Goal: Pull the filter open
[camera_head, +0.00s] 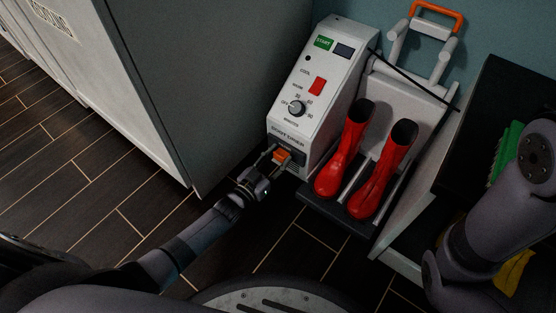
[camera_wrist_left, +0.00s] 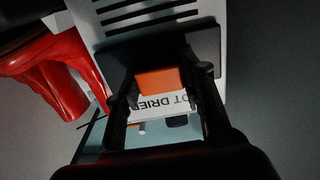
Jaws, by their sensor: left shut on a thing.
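The boot dryer (camera_head: 314,85) is a white machine with a dial, a red switch and a small screen, standing on the floor. The filter shows as an orange tab (camera_head: 282,157) low on its front; the tab also shows in the left wrist view (camera_wrist_left: 159,82) against a dark panel. My left gripper (camera_head: 272,160) is at the tab, its fingers (camera_wrist_left: 160,95) on either side of it and shut on it. How far the filter sits out of the dryer is hard to tell. My right arm shows at the right edge, but its gripper is out of view.
Red boots (camera_head: 362,163) stand on the dryer's rack to the right. A grey cabinet (camera_head: 180,80) rises at the left. A dark-topped bench (camera_head: 490,110) with a green item (camera_head: 507,150) stands at the right. Dark floor (camera_head: 110,190) lies open at the lower left.

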